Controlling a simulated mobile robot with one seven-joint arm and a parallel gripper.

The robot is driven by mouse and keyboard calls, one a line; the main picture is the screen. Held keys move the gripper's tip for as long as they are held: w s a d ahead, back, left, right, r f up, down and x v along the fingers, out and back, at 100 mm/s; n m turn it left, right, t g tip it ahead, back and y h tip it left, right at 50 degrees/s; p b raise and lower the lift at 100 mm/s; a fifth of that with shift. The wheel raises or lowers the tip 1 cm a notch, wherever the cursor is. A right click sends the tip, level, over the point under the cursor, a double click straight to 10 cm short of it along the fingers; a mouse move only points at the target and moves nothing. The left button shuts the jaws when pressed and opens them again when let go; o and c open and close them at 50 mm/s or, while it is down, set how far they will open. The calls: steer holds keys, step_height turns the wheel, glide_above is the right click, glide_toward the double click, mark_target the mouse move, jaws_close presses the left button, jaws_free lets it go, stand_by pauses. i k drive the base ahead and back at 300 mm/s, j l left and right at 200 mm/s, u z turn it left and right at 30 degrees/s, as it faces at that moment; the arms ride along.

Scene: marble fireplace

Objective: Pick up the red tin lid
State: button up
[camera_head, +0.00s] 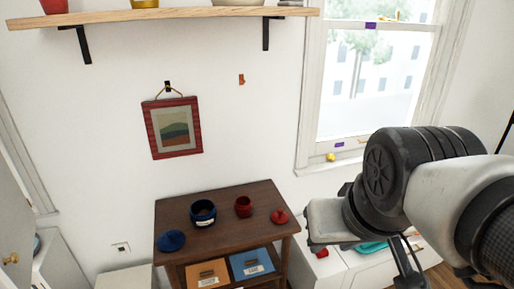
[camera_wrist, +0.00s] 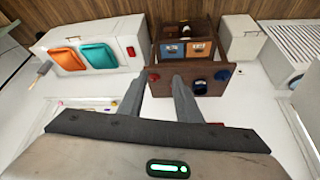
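The red tin lid (camera_head: 279,216) is a small round lid with a knob. It lies near the right edge of the brown wooden table (camera_head: 226,199), right of the open red tin (camera_head: 243,207). In the wrist view the lid (camera_wrist: 154,77) shows small, between the fingers' far ends. My gripper (camera_wrist: 160,79) is open and empty, its two grey fingers apart. In the head view my arm reaches in from the right, with its end right of the table; the fingers are hard to make out there. The gripper is apart from the lid.
An open blue tin (camera_head: 203,212) and its blue lid (camera_head: 171,240) stand on the table's left half. Orange and blue boxes (camera_head: 251,264) sit on the shelf below. A white cabinet with orange and teal trays (camera_wrist: 98,55) stands beside the table. A wall shelf (camera_head: 165,14) hangs above.

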mark_target(278, 217)
steer(key=i+l, duration=0.35)
steer(key=i, duration=0.2)
steer(key=i+l+u, duration=0.1)
steer(key=i+l, duration=0.2)
steer(key=i, duration=0.3)
